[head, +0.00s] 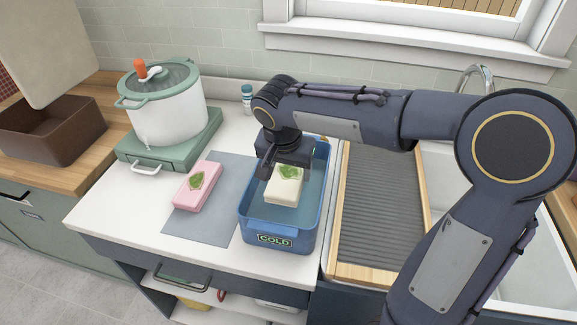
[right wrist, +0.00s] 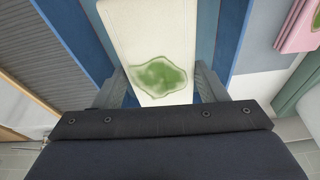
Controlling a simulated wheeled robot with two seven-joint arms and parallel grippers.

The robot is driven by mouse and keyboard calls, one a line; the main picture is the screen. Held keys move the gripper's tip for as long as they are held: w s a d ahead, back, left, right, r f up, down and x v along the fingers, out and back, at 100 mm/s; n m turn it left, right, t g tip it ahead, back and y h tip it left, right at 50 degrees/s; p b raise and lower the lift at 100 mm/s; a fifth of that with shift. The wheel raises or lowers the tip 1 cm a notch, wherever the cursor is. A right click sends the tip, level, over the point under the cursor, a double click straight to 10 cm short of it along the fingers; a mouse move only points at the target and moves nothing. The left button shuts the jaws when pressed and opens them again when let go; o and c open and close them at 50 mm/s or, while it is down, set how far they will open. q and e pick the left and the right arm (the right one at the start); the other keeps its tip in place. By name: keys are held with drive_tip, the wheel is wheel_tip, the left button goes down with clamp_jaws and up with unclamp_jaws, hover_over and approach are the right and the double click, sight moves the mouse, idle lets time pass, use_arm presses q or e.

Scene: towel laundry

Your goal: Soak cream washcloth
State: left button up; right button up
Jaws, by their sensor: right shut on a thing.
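The cream washcloth (head: 284,190) is a folded block with a green stain on top. It is inside the blue basin (head: 247,231) marked COLD, in or just over the water; I cannot tell how deep it sits. My right gripper (head: 283,168) reaches down into the basin and is shut on the washcloth's far end. In the right wrist view the fingers (right wrist: 163,88) press both sides of the washcloth (right wrist: 158,35), just beside the green stain. My left gripper is not in view.
A pink folded cloth (head: 198,185) with a green stain lies on a grey mat (head: 212,225) left of the basin. A lidded pot (head: 165,100) stands on a green burner behind. A ridged drainboard (head: 379,215) and sink are at the right, a brown bin (head: 50,135) at the far left.

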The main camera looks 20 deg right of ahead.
sight(290, 172)
drive_tip(key=shift+f, duration=0.4)
drive_tip(key=o, duration=1.1)
drive_tip(key=shift+c, duration=0.2)
wheel_tip(290, 172, up, 8)
drive_tip(key=p, duration=0.6)
drive_tip(key=shift+r, duration=0.1)
drive_tip(key=shift+s, duration=0.1)
